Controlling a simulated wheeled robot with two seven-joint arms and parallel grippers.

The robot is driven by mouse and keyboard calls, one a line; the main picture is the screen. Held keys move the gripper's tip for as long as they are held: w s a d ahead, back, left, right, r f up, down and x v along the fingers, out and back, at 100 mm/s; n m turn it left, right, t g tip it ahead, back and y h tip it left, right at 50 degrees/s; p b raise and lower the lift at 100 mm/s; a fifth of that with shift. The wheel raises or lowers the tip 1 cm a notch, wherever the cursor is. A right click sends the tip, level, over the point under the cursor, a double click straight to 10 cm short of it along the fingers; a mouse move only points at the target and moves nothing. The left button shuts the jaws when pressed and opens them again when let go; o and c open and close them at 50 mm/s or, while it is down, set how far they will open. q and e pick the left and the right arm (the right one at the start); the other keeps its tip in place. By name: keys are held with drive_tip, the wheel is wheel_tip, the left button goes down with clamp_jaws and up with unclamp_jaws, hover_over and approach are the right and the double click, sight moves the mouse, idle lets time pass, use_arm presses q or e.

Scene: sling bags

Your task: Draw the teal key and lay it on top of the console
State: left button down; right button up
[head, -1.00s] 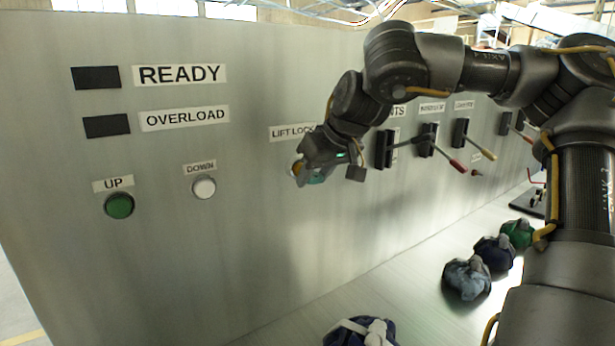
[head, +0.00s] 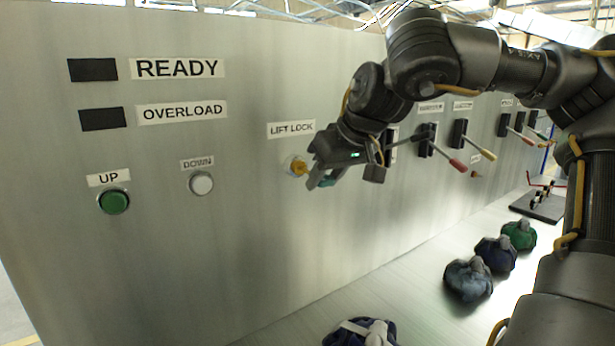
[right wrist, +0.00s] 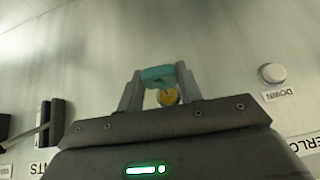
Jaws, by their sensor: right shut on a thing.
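The teal key (head: 327,181) is between the fingers of my right gripper (head: 318,180), which is shut on it just off the console face. In the right wrist view the teal key (right wrist: 158,74) spans the fingertips. The yellow lock (head: 298,168), under the LIFT LOCK label, shows left of the gripper; the lock (right wrist: 168,97) also shows in the right wrist view. I cannot tell whether the key's shaft is clear of it. The console (head: 240,240) is a large grey metal panel with its top edge high in the head view. My left gripper is out of view.
Levers with red (head: 457,164) and yellow (head: 488,154) handles stick out to the right. A green UP button (head: 114,202) and a white DOWN button (head: 201,183) are at left. Several bags, one blue-grey (head: 468,280), lie on the surface below.

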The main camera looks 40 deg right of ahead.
drive_tip(key=shift+s+a+b, duration=0.15)
drive_tip(key=shift+s+b, duration=0.3)
drive_tip(key=shift+s, duration=0.55)
drive_tip(key=s+b, duration=0.2)
drive_tip(key=s, duration=0.2)
drive_tip(key=shift+a+b, duration=0.2)
drive_tip(key=shift+b, duration=0.2)
